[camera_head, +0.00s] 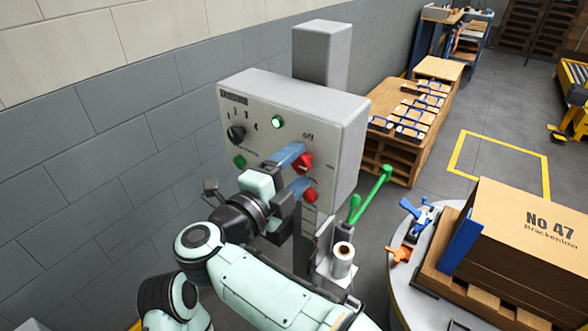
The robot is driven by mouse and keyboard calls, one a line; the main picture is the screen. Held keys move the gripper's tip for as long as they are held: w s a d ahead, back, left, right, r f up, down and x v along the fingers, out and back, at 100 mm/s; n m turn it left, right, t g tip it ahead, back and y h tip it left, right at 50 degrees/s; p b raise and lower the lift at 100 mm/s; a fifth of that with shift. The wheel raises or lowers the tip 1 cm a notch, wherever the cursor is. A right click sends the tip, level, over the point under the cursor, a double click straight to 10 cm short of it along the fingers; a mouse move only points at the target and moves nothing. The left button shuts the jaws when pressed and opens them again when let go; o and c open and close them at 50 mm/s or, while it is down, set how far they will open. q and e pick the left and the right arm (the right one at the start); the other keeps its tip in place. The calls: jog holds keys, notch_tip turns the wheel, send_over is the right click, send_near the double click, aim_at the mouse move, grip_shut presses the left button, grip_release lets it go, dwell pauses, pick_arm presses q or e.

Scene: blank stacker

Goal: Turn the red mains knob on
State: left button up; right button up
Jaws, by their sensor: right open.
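The red mains knob (304,163) is on the front of a grey control box, below the "off" label. My right gripper (295,170) is at the panel with its two blue fingers apart, the upper one close to the knob and the lower one below it. I cannot tell whether a finger touches the knob. A green lamp (277,122) is lit on the panel. A black numbered dial (236,134) is at the panel's left. My left gripper is not in view.
A red button (310,195) sits below the knob and a green button (240,161) at the panel's lower left. A green lever (372,193) and a white roll (342,258) are right of the post. A round table (401,287) with stacked cardboard (525,250) stands at the right.

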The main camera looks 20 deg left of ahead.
jog(key=v, duration=1.3)
jog(key=shift+s, duration=0.2)
